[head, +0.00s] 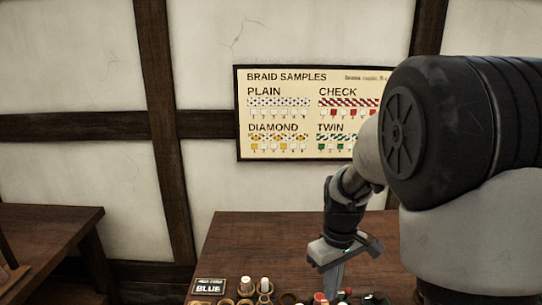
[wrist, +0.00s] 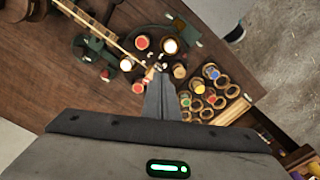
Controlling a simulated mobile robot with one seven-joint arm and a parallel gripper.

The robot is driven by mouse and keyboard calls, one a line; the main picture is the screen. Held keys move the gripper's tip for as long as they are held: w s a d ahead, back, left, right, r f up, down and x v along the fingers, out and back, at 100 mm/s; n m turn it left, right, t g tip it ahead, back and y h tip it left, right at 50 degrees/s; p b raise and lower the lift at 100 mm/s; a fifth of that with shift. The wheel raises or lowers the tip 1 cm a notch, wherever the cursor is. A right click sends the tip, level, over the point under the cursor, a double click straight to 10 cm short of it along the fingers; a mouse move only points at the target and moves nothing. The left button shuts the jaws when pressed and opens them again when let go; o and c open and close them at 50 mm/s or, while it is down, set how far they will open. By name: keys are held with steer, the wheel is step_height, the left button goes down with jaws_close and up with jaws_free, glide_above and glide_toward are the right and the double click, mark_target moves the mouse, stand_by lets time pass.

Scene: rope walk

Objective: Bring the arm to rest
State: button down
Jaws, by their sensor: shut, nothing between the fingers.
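My arm reaches in from the right of the head view, with its large dark joint in front of part of the wall. My gripper (head: 326,290) points down over the wooden table (head: 262,240), near the table's front part. In the wrist view my gripper (wrist: 160,82) is shut, its fingers together with nothing between them. Its tips show over the table near several coloured bobbins, one of them red (wrist: 142,42). I cannot tell how high the tips are above the table.
A rack (wrist: 235,110) of round holders with coloured pegs is right of the fingers in the wrist view. A BLUE sign (head: 209,288) stands at the table's front left. A braid samples board (head: 285,110) hangs on the wall. Another table (head: 50,222) is at left.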

steer(key=shift+r, duration=0.55)
steer(key=s+r+m+t+p, duration=0.4)
steer(key=s+r+m+t, duration=0.1)
steer(key=s+r, duration=1.2)
step_height(320, 180, up, 3)
steer(key=shift+s+r+m+t, duration=0.15)
steer(key=shift+m+t, duration=0.15)
steer(key=shift+m, duration=0.2)
